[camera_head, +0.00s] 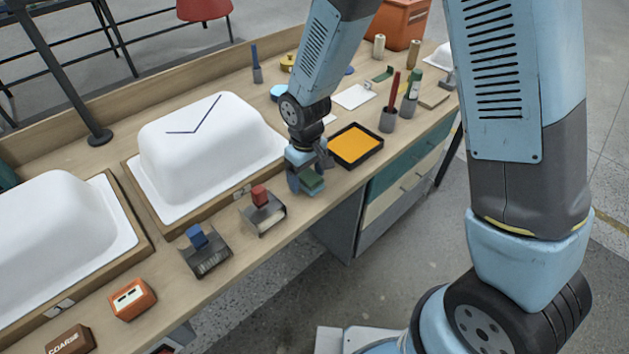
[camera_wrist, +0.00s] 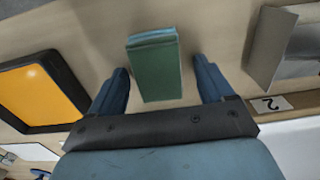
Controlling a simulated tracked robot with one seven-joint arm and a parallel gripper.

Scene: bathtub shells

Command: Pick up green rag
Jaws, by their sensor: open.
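The green rag (camera_wrist: 157,70) is a small folded block with a blue-grey edge on the wooden bench. In the wrist view it lies between the two fingers of my gripper (camera_wrist: 163,85), with a gap on each side. My gripper is open and points down at the bench, between a white tub shell and a tray of yellow-orange material. The exact height of the fingers above the bench cannot be told.
A black-rimmed tray (camera_head: 376,157) is close on the right. A white tub shell (camera_head: 200,150) on a wooden frame is on the left. Cups with tools (camera_head: 388,120) stand farther back.

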